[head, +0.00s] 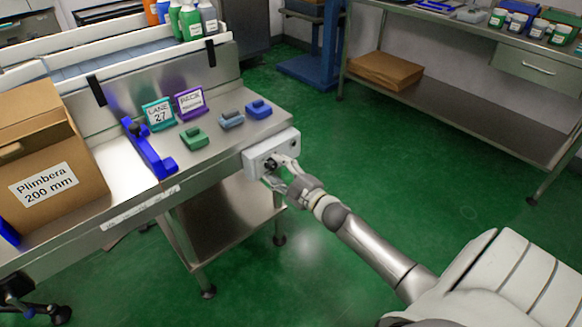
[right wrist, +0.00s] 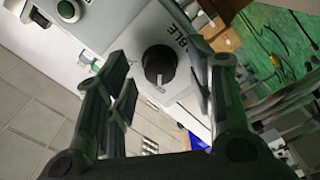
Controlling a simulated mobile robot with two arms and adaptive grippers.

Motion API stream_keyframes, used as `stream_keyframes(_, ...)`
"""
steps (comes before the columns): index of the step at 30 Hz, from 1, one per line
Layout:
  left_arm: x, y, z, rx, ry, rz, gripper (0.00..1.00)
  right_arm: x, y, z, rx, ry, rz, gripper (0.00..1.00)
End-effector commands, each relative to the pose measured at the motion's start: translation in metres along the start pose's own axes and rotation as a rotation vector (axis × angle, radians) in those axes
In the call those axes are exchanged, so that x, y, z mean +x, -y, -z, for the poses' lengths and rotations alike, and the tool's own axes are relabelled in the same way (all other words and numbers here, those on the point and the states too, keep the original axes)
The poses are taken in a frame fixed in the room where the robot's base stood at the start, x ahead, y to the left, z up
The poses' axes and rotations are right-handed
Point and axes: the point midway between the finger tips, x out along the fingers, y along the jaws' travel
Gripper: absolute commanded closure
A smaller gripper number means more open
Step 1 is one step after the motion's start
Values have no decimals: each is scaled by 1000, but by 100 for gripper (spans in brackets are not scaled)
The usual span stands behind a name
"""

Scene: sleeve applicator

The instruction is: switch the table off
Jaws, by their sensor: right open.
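The table (head: 232,150) is a steel bench on the left of the head view. A pale control box (head: 286,152) is fixed to its near right corner. In the right wrist view a round black knob (right wrist: 157,62) with a light pointer mark sits on this box's face (right wrist: 128,55), beside lettering that ends in "BLE". My right gripper (head: 273,168) is at the box, open, with its fingers on either side of the knob in the wrist view. I cannot tell whether they touch it. In the head view the gripper partly hides the knob. My left gripper is not in view.
On the table are green (head: 194,138), grey (head: 231,120) and blue (head: 258,108) blocks, a blue bracket (head: 150,152), two small signs and a cardboard box (head: 50,150). A second bench (head: 480,95) stands at the back right. Green floor between is clear.

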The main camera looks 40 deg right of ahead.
Motion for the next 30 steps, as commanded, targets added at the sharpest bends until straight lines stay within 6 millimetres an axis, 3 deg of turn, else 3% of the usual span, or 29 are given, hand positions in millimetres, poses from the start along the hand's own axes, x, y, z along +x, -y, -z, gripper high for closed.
stream_keyframes(18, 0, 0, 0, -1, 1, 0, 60, -100, 2, -1, 0, 2, 3, 51)
stream_keyframes(30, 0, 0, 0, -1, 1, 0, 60, -114, 0, 0, -1, 0, 1, 51)
